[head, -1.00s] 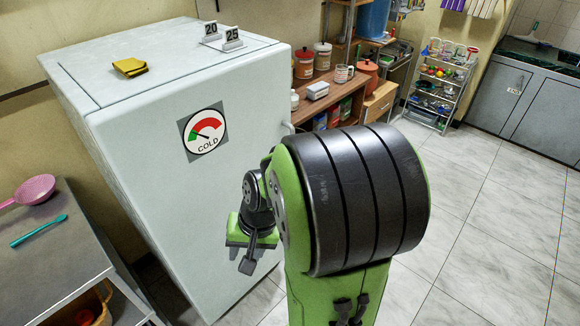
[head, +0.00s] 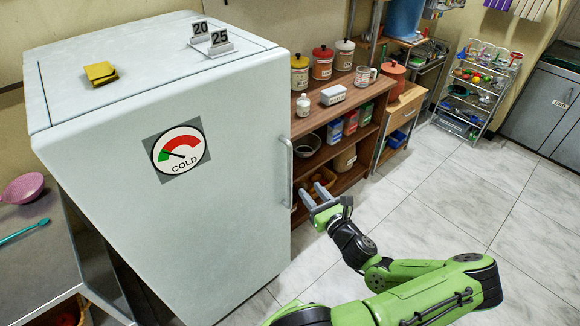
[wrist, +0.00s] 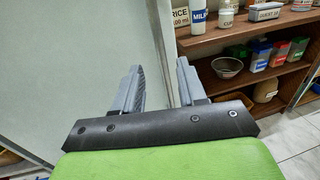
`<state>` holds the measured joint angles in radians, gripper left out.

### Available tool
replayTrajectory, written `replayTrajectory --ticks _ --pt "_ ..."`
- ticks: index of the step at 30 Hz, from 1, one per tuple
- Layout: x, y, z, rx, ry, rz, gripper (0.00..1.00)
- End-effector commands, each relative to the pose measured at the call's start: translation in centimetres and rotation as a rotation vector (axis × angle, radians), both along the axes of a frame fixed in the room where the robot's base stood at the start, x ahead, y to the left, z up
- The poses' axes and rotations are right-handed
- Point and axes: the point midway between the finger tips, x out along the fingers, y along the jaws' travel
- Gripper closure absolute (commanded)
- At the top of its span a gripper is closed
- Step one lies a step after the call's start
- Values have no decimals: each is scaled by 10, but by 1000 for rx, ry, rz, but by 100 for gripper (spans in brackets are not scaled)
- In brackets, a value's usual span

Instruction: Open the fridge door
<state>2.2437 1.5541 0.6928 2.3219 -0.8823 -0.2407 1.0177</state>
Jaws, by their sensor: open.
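The fridge (head: 170,150) is a tall white box on the left in the head view, with a round COLD dial on its front door. The door is closed. Its vertical grey handle (head: 287,172) runs along the door's right edge. My gripper (head: 317,192) is open and empty, just right of the handle's lower part in the head view, with no clear contact. In the wrist view my two grey fingers (wrist: 160,68) stand apart beside the pale fridge front (wrist: 85,60). I cannot tell there whether the handle lies between them.
A wooden shelf (head: 345,130) with jars and boxes stands right of the fridge, behind my gripper. A metal table (head: 40,250) is at left. Tiled floor (head: 440,190) is free at right.

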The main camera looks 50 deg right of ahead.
Motion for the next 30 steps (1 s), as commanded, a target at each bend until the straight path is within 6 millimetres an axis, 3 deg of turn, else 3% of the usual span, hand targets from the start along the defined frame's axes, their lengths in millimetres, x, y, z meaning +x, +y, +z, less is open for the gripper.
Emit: replayTrajectory --ticks 9,15,26,30 --pt "76 -32 -1 -5 1 6 59" --pt "110 -47 -1 -4 4 6 59" --pt "119 -51 -1 -2 4 5 59" --pt "118 -51 -1 -2 3 5 80"
